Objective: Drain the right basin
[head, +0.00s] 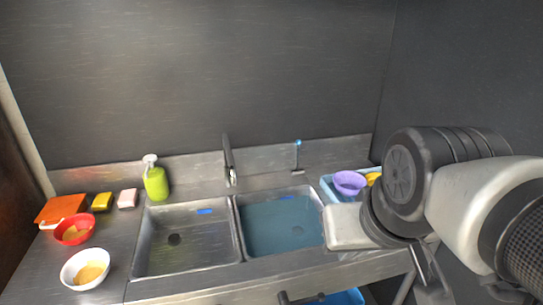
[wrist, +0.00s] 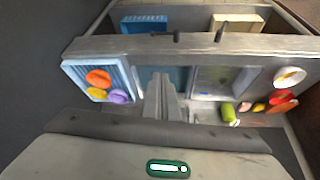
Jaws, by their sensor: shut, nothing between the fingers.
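The right basin (head: 280,225) is full of bluish water, and its drain is hidden from me. A thin rod with a blue tip (head: 298,146) stands behind this basin. Dark handles stick out at the counter's front, one in the head view (head: 286,298) and a larger one in the wrist view (wrist: 220,32); what they work cannot be told. My gripper (wrist: 160,80) is shut and empty, its fingers pointing toward the sink. My arm hides its fingers in the head view.
The left basin (head: 185,240) looks empty; the faucet (head: 230,165) stands behind the divider. A blue tray (wrist: 68,72) with bowls sits right of the sink. Soap bottle (head: 156,183), red bowl (head: 72,236) and white bowl (head: 72,278) stand left. A blue tub (head: 345,298) is below the counter.

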